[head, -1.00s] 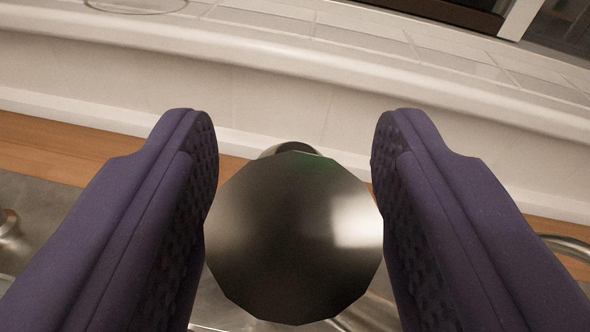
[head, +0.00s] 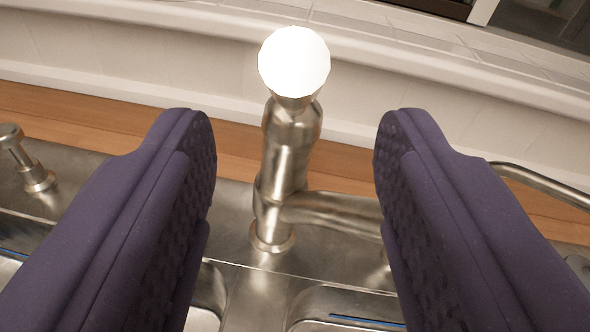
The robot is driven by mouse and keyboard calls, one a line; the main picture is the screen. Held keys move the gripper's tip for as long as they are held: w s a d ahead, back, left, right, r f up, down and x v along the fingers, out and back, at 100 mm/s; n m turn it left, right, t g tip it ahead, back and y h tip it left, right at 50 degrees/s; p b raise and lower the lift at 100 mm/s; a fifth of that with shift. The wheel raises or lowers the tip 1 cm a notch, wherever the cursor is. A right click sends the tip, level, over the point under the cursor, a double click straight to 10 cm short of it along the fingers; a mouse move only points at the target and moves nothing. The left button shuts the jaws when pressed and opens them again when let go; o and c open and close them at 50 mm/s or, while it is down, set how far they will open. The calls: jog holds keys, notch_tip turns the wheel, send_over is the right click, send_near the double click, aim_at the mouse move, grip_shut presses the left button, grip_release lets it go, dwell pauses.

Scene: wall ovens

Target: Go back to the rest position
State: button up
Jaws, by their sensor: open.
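My gripper (head: 295,165) shows as two dark purple padded fingers, one on each side of the picture. It is open, with nothing held between the fingers. A metal faucet (head: 288,150) stands upright beyond and between the fingers, apart from both. Its round top knob (head: 294,62) shines bright white. Its spout runs to the right and passes behind the right finger, which hides part of it.
The faucet rises from a steel sink (head: 235,262) with basins at the bottom edge. A smaller metal fitting (head: 30,165) stands at the left. A wooden strip (head: 70,115) and a white tiled wall ledge (head: 130,45) lie behind. A curved metal tube (head: 545,185) shows at the right.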

notch_tip(320, 180, up, 20)
jog(key=d+m+h+b, duration=0.1)
jog(key=m+h+b, duration=0.1)
jog(key=s+r, duration=0.5)
jog(key=r, duration=0.6)
jog(key=shift+s+a+m+g+b, duration=0.25)
jog(key=shift+s+m+g+b, duration=0.05)
jog(key=shift+s+m+b, duration=0.1)
jog(key=shift+o, duration=0.5)
jog(key=s+a+r, duration=0.1)
jog(key=s+r, duration=0.6)
jog(key=s, duration=0.1)
jog(key=shift+a+r+g, duration=0.2)
jog(key=shift+g, duration=0.1)
